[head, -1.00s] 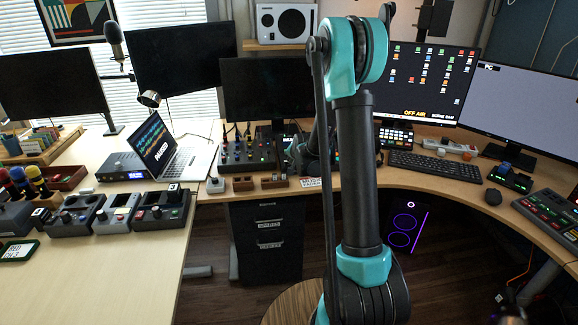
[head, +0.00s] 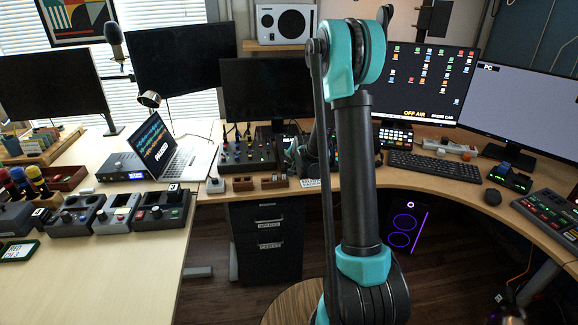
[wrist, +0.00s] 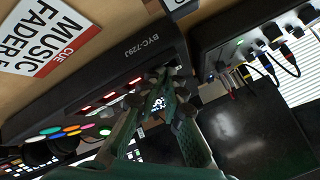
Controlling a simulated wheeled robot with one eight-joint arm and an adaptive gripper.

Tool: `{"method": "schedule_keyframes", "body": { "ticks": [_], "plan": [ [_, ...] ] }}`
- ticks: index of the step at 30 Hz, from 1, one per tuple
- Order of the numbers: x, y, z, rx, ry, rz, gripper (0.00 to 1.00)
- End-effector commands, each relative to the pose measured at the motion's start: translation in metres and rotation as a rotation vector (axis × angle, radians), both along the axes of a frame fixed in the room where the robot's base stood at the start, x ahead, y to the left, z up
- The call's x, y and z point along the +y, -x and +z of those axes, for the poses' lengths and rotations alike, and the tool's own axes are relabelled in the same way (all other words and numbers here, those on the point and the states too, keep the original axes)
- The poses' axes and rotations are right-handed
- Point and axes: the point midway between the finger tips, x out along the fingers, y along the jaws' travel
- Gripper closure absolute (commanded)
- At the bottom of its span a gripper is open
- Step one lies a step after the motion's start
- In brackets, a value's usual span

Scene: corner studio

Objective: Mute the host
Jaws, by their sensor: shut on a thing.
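A dark console marked BYC-729J (wrist: 95,82) fills the left of the wrist view, with red-lit buttons and several coloured pads. My gripper (wrist: 165,98) is over this console, its fingers closed around a small control whose shape is mostly hidden by the dark fingertips. In the head view my gripper (head: 303,158) is partly hidden by my upright arm, at the desk's back between the mixer and the keyboard. No label for the host is readable on the console.
A card reading CUE MUSIC FADER (wrist: 48,38) lies on the desk beside the console. A mixer with plugged cables (head: 245,153) stands to its left. A laptop (head: 165,148), several button boxes (head: 120,212), a keyboard (head: 435,165) and monitors surround it. A monitor (head: 420,85) reads OFF AIR.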

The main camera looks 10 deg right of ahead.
Motion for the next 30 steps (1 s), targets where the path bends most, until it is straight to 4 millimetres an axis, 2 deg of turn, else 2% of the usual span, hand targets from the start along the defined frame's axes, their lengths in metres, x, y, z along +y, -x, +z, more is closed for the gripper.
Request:
{"method": "schedule_keyframes", "body": {
  "ticks": [1,19,30],
  "plan": [
    [0.0019,0.0039,-0.0053,0.016,-0.001,0.004,1.00],
    [0.0030,0.0041,-0.0091,0.016,-0.001,0.005,1.00],
    [0.0045,0.0056,0.0001,0.016,-0.002,0.006,1.00]
  ]
}}
